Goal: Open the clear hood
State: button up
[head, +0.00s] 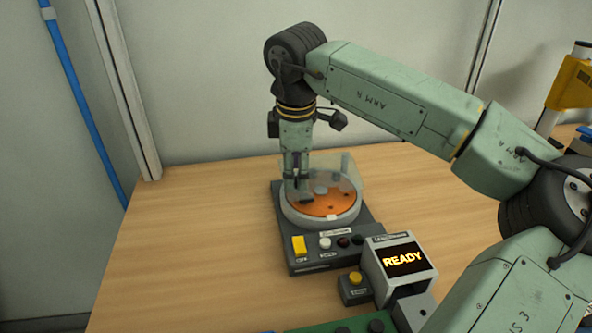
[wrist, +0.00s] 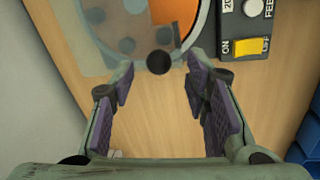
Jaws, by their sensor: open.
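The clear hood (head: 346,172) is a see-through cover over the round white bowl with an orange disc (head: 325,203) on a dark grey machine. In the wrist view the hood (wrist: 75,35) is a hazy pane at the top left, and a round dark knob (wrist: 158,62) lies near its edge. I cannot tell how far the hood is raised. My gripper (head: 298,198) points down at the left side of the bowl. In the wrist view my gripper (wrist: 160,82) is open and empty, with the knob just beyond and between its fingertips.
The machine base (head: 318,258) carries a yellow switch (head: 299,246) and several knobs. A display reading READY (head: 404,260) and a small box with a yellow button (head: 355,281) stand at its front right. The wooden table (head: 190,240) is clear on the left.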

jog(key=shift+w+f, duration=0.25)
jog(key=shift+f, duration=0.85)
jog(key=shift+c, duration=0.4)
grip_shut()
